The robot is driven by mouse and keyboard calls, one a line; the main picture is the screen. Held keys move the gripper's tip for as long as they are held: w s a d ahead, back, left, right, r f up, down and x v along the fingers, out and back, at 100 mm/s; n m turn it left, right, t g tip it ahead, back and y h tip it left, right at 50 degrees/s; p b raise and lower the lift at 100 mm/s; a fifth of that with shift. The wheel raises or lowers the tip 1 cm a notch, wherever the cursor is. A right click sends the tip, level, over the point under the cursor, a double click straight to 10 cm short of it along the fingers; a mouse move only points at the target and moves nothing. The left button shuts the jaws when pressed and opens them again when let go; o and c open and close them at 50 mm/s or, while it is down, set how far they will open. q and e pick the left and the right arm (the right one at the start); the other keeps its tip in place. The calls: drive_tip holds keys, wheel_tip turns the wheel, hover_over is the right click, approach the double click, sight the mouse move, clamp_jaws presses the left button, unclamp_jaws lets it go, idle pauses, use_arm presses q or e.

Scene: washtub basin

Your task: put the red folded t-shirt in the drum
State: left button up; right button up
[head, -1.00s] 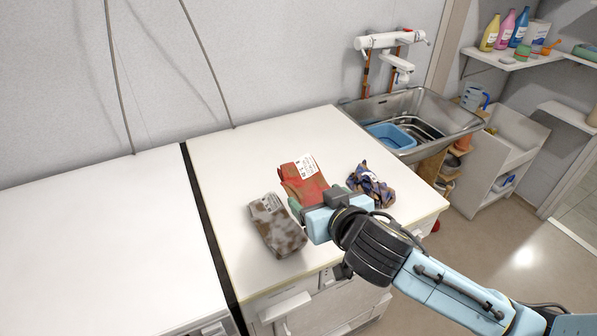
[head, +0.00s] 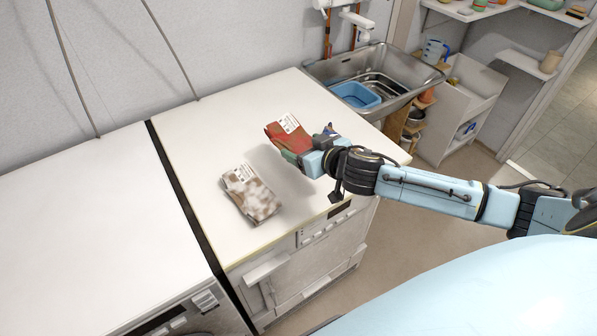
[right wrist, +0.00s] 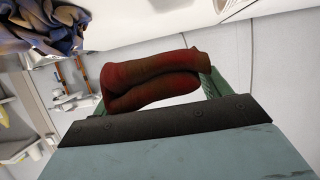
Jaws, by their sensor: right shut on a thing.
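The red folded t-shirt (head: 283,132), with a white label on top, is held by my right gripper (head: 297,158). The gripper is shut on it, above the white top of the right-hand machine (head: 222,118). The right wrist view shows the folded red cloth (right wrist: 150,80) between the green fingers. A shadow lies on the top below and to the left of the gripper. The drum's opening is not clearly in view; a dark round edge (head: 203,333) shows at the bottom of the left machine (head: 85,235). My left gripper is not in view.
A brown and white folded cloth (head: 250,193) lies on the right machine. A blue patterned cloth (right wrist: 45,25) shows in the right wrist view, mostly hidden behind my gripper in the head view. A metal sink (head: 375,75) with a blue basin (head: 355,94) stands behind.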

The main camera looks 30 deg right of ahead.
sight(304, 181)
wheel_tip(304, 181, down, 9)
drive_tip(key=shift+r+b, duration=0.15)
drive_tip(key=shift+b, duration=0.5)
drive_tip(key=shift+f, duration=0.2)
drive_tip(key=o, duration=0.6)
drive_tip(key=shift+f, duration=0.1)
drive_tip(key=o, duration=0.5)
drive_tip(key=shift+c, duration=0.2)
